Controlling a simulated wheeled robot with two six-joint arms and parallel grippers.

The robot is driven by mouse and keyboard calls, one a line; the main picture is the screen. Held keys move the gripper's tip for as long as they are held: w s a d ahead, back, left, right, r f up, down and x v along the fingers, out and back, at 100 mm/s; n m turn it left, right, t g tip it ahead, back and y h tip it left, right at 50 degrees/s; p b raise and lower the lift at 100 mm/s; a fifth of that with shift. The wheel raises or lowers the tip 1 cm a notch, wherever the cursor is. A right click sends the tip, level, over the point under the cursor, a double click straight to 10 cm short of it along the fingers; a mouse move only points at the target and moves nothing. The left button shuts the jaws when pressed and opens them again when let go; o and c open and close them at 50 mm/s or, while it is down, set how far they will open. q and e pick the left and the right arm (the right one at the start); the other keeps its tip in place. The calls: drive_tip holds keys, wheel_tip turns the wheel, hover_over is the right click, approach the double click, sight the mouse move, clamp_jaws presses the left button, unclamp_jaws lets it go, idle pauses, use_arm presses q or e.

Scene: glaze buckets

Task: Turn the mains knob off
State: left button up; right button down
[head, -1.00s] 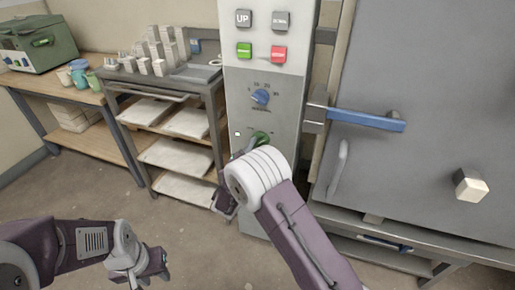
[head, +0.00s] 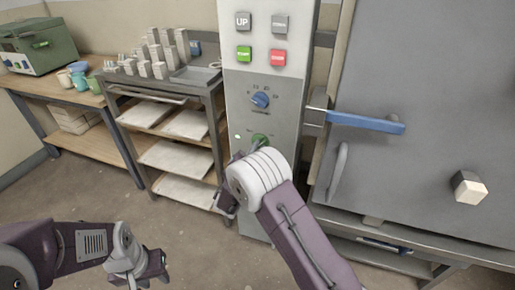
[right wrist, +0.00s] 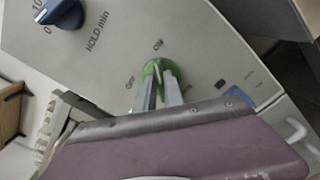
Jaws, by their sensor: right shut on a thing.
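The green mains knob (head: 260,140) sits low on the grey control panel, partly hidden by my right wrist. In the right wrist view the knob (right wrist: 157,69) has the printed words ON above it and OFF to its left. The two fingers of my right gripper (right wrist: 160,90) are shut on the knob from either side. I cannot tell clearly which mark the knob points to. My left gripper (head: 152,268) hangs over the floor at the lower left, away from the panel; its finger gap is not clear.
Above the knob are a blue dial (head: 260,99), also in the right wrist view (right wrist: 62,13), a green button (head: 244,54) and a red button (head: 278,58). A kiln door with a blue handle (head: 366,122) stands to the right. A shelf rack (head: 160,96) stands to the left.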

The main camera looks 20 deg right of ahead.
drive_tip(key=shift+w+a+n+p, duration=0.15)
drive_tip(key=shift+n+p, duration=1.3)
drive_tip(key=shift+n, duration=1.35)
drive_tip(key=shift+a+n+p, duration=0.1)
drive_tip(key=shift+n+p, duration=1.35)
drive_tip(key=shift+n, duration=1.35)
drive_tip(key=shift+w+a+n+p, duration=0.15)
drive_tip(key=shift+n+p, duration=1.3)
drive_tip(key=shift+n, duration=1.35)
drive_tip(key=c, duration=1.4)
unclamp_jaws()
drive_tip(key=shift+c, duration=0.2)
drive_tip(key=shift+s, duration=0.15)
